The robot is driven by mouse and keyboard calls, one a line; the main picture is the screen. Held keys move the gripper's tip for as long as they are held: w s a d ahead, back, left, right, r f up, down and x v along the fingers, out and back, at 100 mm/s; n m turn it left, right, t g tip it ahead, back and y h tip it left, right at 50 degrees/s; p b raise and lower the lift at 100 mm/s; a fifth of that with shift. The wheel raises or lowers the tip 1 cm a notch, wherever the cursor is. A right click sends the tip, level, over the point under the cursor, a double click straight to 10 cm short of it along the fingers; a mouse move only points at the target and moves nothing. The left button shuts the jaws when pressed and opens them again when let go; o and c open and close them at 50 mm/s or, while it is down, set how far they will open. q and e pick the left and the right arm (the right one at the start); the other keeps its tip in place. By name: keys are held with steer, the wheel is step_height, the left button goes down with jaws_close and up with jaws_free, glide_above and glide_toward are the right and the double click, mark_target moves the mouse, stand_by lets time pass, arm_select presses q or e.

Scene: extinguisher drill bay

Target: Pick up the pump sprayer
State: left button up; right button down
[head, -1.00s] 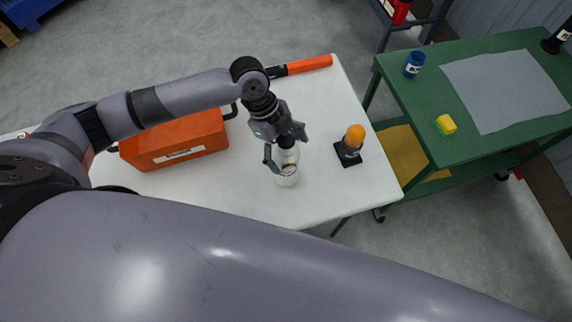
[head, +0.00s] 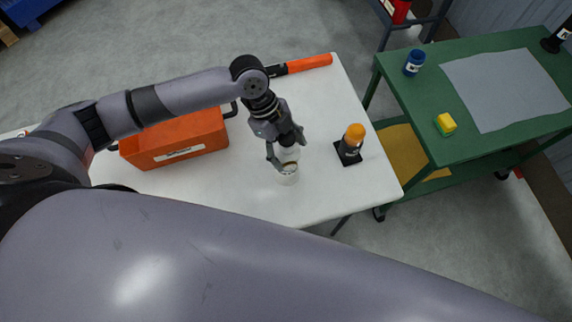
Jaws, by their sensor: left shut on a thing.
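The pump sprayer (head: 288,176), a small pale, partly see-through bottle, is near the front of the white table. My left gripper (head: 286,153) comes down over it from above, its fingers on either side of the upper part, and is shut on it. The gripper hides the sprayer's top. I cannot tell whether its base touches the table. My right gripper is not in view.
An orange toolbox (head: 178,142) is left of the gripper on the white table (head: 235,198). An orange-topped dark item (head: 350,145) stands close on the right. An orange-and-black tool (head: 305,65) lies behind. A green cart (head: 425,125) stands to the right.

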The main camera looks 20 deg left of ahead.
arm_select(q)
steer(key=shift+w, duration=0.1)
steer(key=c, duration=0.5)
steer(key=shift+w, duration=0.1)
jaws_close()
steer(key=shift+r, duration=0.15)
